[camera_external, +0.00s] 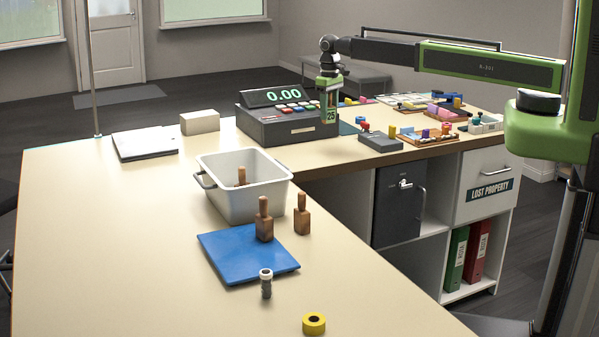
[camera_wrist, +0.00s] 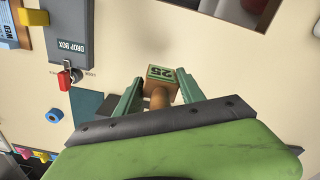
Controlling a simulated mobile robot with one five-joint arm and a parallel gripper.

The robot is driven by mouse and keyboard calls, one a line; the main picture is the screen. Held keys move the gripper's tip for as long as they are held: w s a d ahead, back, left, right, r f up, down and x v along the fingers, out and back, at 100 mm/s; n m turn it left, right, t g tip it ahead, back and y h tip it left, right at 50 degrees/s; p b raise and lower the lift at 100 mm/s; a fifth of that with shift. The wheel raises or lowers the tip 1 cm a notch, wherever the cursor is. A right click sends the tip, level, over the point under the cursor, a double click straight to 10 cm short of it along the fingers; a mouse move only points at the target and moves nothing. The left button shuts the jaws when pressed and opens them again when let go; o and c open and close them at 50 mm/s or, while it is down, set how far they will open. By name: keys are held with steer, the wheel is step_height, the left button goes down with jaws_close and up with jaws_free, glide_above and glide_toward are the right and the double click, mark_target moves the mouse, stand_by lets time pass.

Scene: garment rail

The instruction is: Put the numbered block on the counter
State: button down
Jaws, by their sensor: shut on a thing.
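My gripper (camera_external: 330,101) points down at the right end of the cash register in the external view. The beige counter top also shows in the wrist view (camera_wrist: 150,35).
The cash register (camera_external: 285,120) stands close left of the block. The drop box (camera_wrist: 72,45) and small goods crowd the right. The left counter is mostly clear.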

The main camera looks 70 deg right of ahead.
steer(key=w+a+f+b, duration=0.2)
steer(key=a, duration=0.1)
steer(key=w+a+f+b, duration=0.2)
steer(key=a, duration=0.1)
steer(key=w+a+f+b, duration=0.2)
steer(key=a+f+b, duration=0.1)
steer(key=shift+w, duration=0.4)
steer(key=shift+w+a, duration=0.1)
steer(key=shift+a, duration=0.2)
step_height(320, 180, down, 4)
steer(key=b, duration=0.4)
steer(key=shift+f, duration=0.2)
steer(key=shift+r, duration=0.2)
steer(key=shift+f, duration=0.15)
steer(key=c, duration=0.7)
jaws_free()
